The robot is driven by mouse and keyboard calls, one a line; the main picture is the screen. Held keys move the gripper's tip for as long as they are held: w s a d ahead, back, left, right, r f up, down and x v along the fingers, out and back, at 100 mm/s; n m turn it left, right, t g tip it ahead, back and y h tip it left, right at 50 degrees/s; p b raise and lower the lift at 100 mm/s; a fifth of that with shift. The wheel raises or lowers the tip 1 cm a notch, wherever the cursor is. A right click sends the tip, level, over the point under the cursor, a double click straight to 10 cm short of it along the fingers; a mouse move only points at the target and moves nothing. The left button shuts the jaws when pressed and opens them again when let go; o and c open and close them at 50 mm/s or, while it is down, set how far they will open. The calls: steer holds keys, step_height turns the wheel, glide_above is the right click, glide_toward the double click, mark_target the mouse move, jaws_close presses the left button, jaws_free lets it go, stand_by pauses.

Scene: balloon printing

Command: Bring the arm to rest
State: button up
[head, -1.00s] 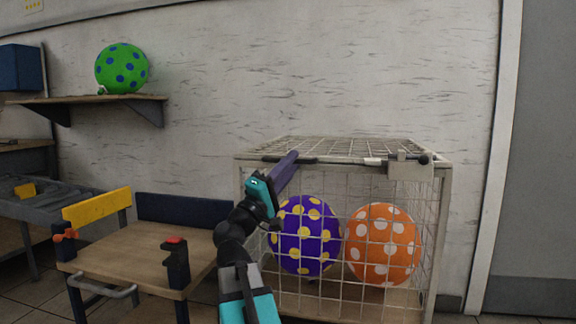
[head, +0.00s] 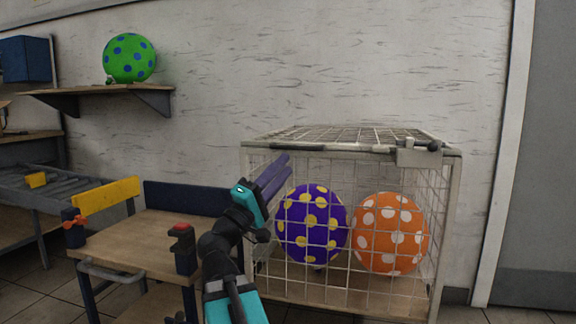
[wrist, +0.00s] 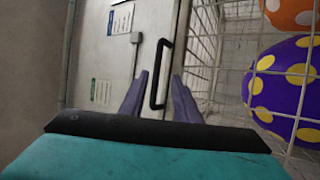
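My gripper (head: 275,174) is raised in front of the left side of the wire cage, its purple fingers pointing up and to the right. In the wrist view my gripper (wrist: 156,98) shows two fingers spread apart with nothing between them. A purple balloon with yellow dots (head: 311,225) and an orange balloon with white dots (head: 390,234) sit inside the cage. The purple balloon (wrist: 286,88) is also at the right of the wrist view. A green balloon with blue dots (head: 130,58) rests on the wall shelf.
The wire cage (head: 452,200) stands against the wall, with a latch bar along its top front edge. A wooden workbench (head: 140,240) with clamps is left of my arm. The wooden shelf (head: 100,90) is at upper left. A grey door (head: 548,150) is at right.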

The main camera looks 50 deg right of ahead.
steer(key=shift+a+f, duration=0.2)
steer(key=shift+a, duration=0.1)
steer(key=shift+r, duration=0.1)
stand_by(0.3)
